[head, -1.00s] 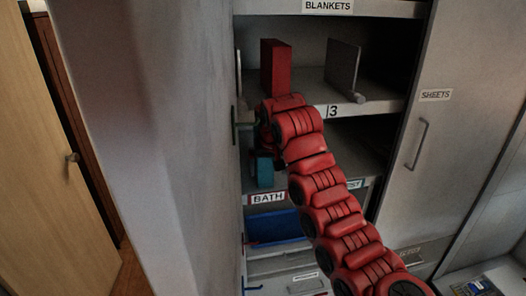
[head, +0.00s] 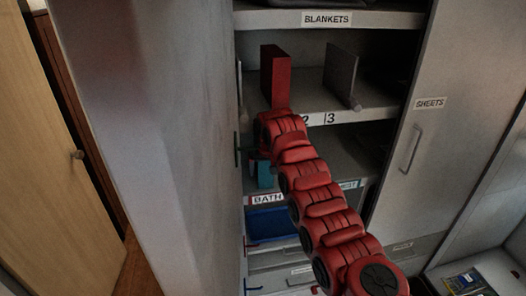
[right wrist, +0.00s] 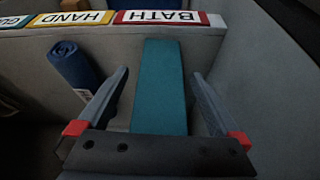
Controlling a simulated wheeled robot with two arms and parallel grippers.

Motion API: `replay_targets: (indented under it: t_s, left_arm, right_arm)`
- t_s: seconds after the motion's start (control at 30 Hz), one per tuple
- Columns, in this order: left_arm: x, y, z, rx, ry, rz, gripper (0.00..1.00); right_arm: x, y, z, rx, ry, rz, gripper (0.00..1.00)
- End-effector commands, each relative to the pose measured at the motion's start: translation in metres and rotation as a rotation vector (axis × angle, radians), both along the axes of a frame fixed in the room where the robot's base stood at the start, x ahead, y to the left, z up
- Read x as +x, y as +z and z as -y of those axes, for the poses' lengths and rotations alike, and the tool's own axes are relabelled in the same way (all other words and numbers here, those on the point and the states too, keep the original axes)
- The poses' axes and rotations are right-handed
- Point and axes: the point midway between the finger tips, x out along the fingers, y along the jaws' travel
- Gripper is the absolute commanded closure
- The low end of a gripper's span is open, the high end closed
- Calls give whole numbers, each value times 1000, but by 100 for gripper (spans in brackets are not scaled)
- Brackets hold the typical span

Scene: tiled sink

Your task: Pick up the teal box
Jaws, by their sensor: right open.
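The teal box (head: 265,176) stands on the lower shelf, at its left side, partly hidden by my right arm in the head view. In the right wrist view the teal box (right wrist: 160,85) is a tall narrow block. My right gripper (right wrist: 159,74) is open, with one finger on each side of the box and a gap on both sides. The lower end of the box is hidden behind the gripper's body. In the head view my right gripper is mostly hidden by its red arm. My left gripper is not in view.
A rolled blue item (right wrist: 75,65) lies beside the left finger in the right wrist view. A BATH label (head: 267,199) marks the shelf edge. A red box (head: 275,76) and grey divider (head: 340,75) stand on the shelf above. A grey wall (head: 165,150) rises close on the left.

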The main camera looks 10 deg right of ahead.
Motion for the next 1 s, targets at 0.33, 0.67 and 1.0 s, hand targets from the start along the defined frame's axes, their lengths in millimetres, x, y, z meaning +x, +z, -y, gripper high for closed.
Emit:
replay_targets:
  t_s: [0.33,0.67,1.0]
  left_arm:
    - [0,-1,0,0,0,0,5]
    - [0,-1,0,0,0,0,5]
    - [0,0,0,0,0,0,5]
  right_arm:
    - [0,-1,0,0,0,1,23]
    - [0,-1,0,0,0,1,83]
    - [0,-1,0,0,0,2,100]
